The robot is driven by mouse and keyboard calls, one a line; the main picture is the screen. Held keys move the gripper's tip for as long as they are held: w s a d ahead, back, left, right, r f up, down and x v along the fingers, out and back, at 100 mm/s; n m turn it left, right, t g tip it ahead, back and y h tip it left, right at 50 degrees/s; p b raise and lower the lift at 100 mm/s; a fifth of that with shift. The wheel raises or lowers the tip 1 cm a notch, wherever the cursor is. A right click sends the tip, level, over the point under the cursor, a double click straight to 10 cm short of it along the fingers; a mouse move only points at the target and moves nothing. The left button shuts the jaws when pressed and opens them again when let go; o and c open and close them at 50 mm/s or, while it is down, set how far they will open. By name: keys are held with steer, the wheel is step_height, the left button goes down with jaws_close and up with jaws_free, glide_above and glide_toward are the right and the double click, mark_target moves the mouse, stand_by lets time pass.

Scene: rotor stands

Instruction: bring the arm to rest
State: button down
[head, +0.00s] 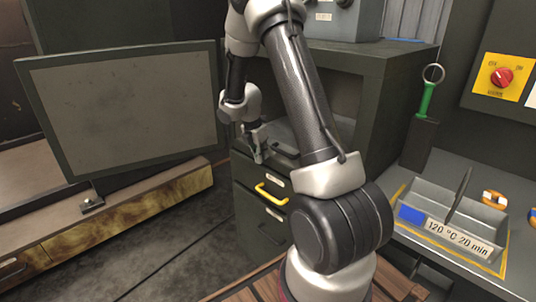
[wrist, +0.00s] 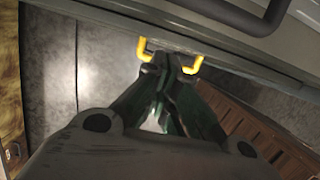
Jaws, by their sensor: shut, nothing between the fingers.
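My gripper (head: 258,157) hangs at the cabinet front, to the left of my arm's lower links in the head view. It is shut with nothing between its fingers. In the wrist view its fingertips (wrist: 160,62) are together and appear in front of the middle of a yellow drawer handle (wrist: 190,67). In the head view the yellow handle (head: 271,194) lies just below the gripper; I cannot tell whether they touch. My arm is bent down from above and hides part of the cabinet.
The dark drawer cabinet (head: 259,215) stands behind my arm. A large grey panel (head: 125,110) is at left. Open floor (head: 175,262) lies at lower left.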

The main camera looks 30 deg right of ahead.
steer(key=v, duration=0.9)
steer(key=shift+r, duration=0.35)
steer(key=shift+w+d+m, duration=0.1)
steer(key=shift+m, duration=0.2)
steer(key=s+a+r+m+t+y, duration=0.1)
steer(key=s+a+r+m, duration=0.2)
steer(key=s, duration=0.7)
steer(key=s+a+r+m+t+y, duration=0.1)
steer(key=s+a+r+m, duration=0.1)
steer(key=s+r+m, duration=0.5)
steer(key=s+a+r+m+t, duration=0.2)
steer(key=s+r+m, duration=0.4)
steer(key=s+m, duration=0.3)
steer(key=s+a, duration=0.1)
steer(key=s, duration=0.3)
steer(key=shift+a+m+y, duration=0.3)
steer(key=shift+m+y, duration=0.1)
